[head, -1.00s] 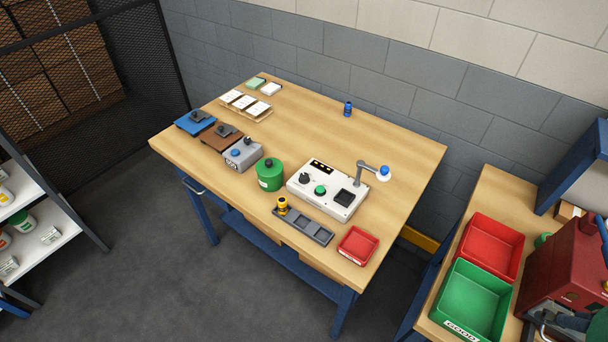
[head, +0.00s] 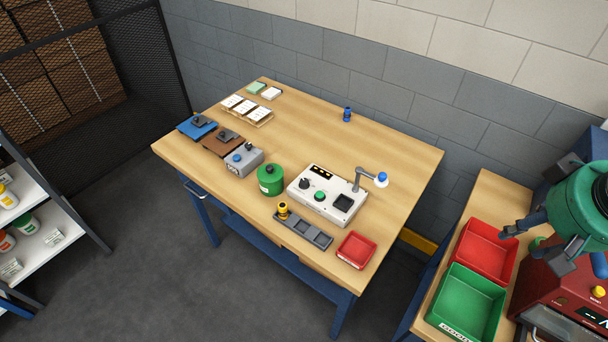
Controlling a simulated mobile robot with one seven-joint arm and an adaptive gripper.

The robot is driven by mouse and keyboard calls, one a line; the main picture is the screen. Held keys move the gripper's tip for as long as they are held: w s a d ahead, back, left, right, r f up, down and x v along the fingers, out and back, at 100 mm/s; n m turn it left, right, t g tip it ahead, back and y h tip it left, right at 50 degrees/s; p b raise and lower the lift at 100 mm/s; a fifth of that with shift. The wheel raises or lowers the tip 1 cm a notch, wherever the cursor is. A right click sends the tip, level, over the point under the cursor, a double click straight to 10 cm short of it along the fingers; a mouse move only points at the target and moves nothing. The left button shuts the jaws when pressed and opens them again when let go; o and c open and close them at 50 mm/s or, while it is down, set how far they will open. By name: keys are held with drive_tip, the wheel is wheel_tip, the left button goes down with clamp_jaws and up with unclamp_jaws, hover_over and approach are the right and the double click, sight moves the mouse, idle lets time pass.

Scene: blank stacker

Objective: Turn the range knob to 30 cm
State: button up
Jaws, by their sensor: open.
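A white control box (head: 318,210) sits on the large wooden table, with a black knob (head: 304,184), a green button (head: 320,196) and a dark square recess. A grey box (head: 245,168) to its left carries a blue round part and a small dark knob (head: 249,145). No range markings are readable at this size, so I cannot tell which knob is the range knob or where it points. My gripper (head: 535,250) is at the far right, its dark fingers apart and empty, above the side bench near the red bin. It is well away from both boxes.
A green canister (head: 270,180), a grey slotted tray (head: 305,232), a small red tray (head: 356,250) and a lamp-like arm (head: 360,176) surround the white box. A red bin (head: 486,249), a green bin (head: 465,305) and a red machine (head: 560,305) occupy the side bench.

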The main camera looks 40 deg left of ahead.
drive_tip(key=w+a+n+g+p, duration=0.1)
drive_tip(key=w+a+n+p, duration=0.2)
drive_tip(key=w+a+n, duration=0.55)
drive_tip(key=n+g+h+p, duration=0.1)
drive_tip(key=n+g+p, duration=0.2)
drive_tip(key=n+p, duration=0.55)
hover_over(304, 181)
drive_tip(key=b, duration=0.2)
wheel_tip(304, 181, down, 17)
drive_tip(key=n, duration=0.2)
drive_tip(key=shift+w, duration=0.1)
wheel_tip(304, 181, down, 14)
drive_tip(key=shift+r+b, duration=0.15)
drive_tip(key=shift+b, duration=0.6)
drive_tip(key=shift+c, duration=0.2)
clamp_jaws()
